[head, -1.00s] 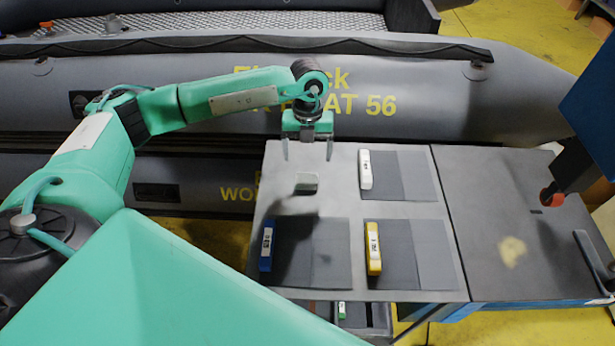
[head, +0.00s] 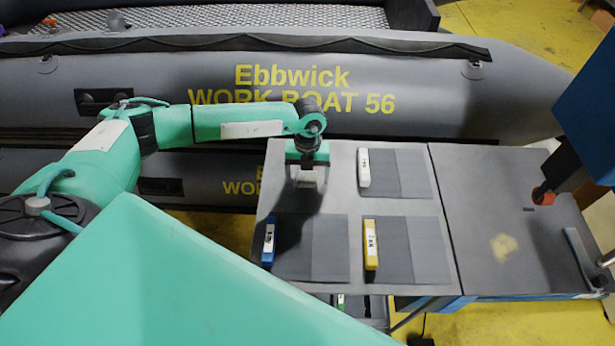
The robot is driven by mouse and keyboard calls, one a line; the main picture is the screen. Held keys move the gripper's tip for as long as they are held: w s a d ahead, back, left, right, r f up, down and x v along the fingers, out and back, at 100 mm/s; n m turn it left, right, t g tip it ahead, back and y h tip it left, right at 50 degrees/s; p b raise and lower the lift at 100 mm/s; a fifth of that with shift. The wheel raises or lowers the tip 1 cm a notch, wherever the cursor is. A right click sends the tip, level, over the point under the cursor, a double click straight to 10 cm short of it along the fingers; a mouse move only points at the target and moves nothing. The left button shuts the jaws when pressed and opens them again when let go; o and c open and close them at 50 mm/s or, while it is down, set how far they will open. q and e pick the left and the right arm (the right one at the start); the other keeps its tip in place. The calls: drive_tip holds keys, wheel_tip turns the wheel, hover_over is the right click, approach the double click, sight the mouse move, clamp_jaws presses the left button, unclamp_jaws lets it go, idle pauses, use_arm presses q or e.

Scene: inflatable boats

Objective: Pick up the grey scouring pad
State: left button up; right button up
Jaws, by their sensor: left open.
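The grey scouring pad (head: 307,178) is a small light grey block near the back left of the grey bench top (head: 345,205). My left gripper (head: 308,176) is over it, pointing down, with its open fingers at the pad's two sides. I cannot tell whether the fingers touch it. The gripper body hides the pad's far part. My right gripper is not in view.
A white block (head: 364,168), a blue block (head: 269,243) and a yellow block (head: 371,245) lie at the left edges of dark mats. A grey boat (head: 440,95) stands behind the bench. A blue machine (head: 590,110) stands at the right.

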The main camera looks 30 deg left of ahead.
sight(307, 175)
use_arm(q)
drive_tip(key=c, duration=1.1)
drive_tip(key=shift+o, duration=0.2)
drive_tip(key=shift+r, duration=0.1)
drive_tip(key=shift+r+b, duration=0.3)
drive_tip(key=shift+r, duration=0.3)
wheel_tip(307, 175, up, 19)
drive_tip(key=b, duration=0.5)
drive_tip(key=shift+f, duration=0.15)
